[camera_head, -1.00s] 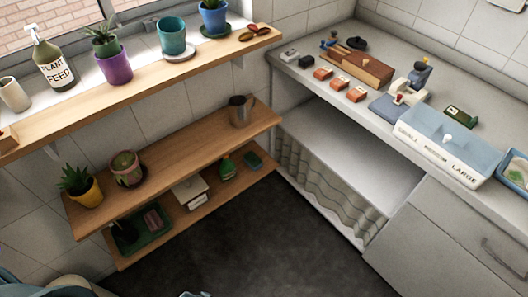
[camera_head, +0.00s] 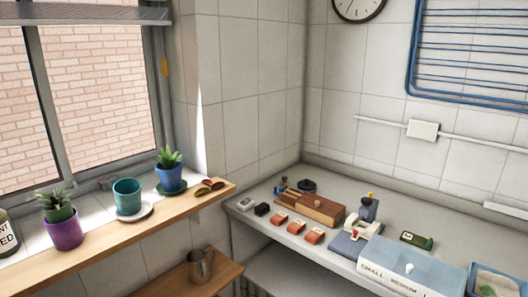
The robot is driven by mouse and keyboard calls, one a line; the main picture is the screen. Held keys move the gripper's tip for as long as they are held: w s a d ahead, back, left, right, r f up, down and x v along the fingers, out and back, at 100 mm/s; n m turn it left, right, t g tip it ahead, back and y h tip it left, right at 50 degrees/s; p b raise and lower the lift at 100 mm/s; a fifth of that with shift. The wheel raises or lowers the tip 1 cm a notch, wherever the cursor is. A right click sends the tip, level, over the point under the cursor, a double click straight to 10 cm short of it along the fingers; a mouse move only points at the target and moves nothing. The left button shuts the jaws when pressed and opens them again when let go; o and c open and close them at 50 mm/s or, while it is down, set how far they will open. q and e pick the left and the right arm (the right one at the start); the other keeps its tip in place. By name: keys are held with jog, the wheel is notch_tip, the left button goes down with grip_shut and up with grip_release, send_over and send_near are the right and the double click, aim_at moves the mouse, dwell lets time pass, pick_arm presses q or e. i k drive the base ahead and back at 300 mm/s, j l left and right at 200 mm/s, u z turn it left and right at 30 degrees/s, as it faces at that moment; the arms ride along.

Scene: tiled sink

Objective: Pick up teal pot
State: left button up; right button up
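The teal pot (camera_head: 127,196) stands upright on a pale saucer (camera_head: 133,213) on the wooden window shelf, at the left of the head view. It looks empty, with its open top showing. A purple pot with a plant (camera_head: 65,231) is to its left, and a blue pot with a plant (camera_head: 169,177) is to its right. Neither of my grippers shows in the current view.
The wooden shelf (camera_head: 112,240) runs under the window, with brown objects (camera_head: 209,187) at its right end. A metal mug (camera_head: 200,267) stands on a lower shelf. The right counter holds a wooden box (camera_head: 309,210) and a blue-white drawer unit (camera_head: 408,270).

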aim_at(127, 192)
jog(key=i+l, duration=0.1)
jog(key=l, duration=0.25)
jog(key=i+l, duration=0.1)
jog(key=l, duration=0.25)
jog(key=i+l, duration=0.15)
jog(key=l, duration=0.25)
jog(key=i+l, duration=0.1)
jog(key=l, duration=0.25)
jog(key=i+l, duration=0.1)
jog(key=l, duration=0.25)
jog(key=u, duration=1.65)
jog(key=i, duration=0.4)
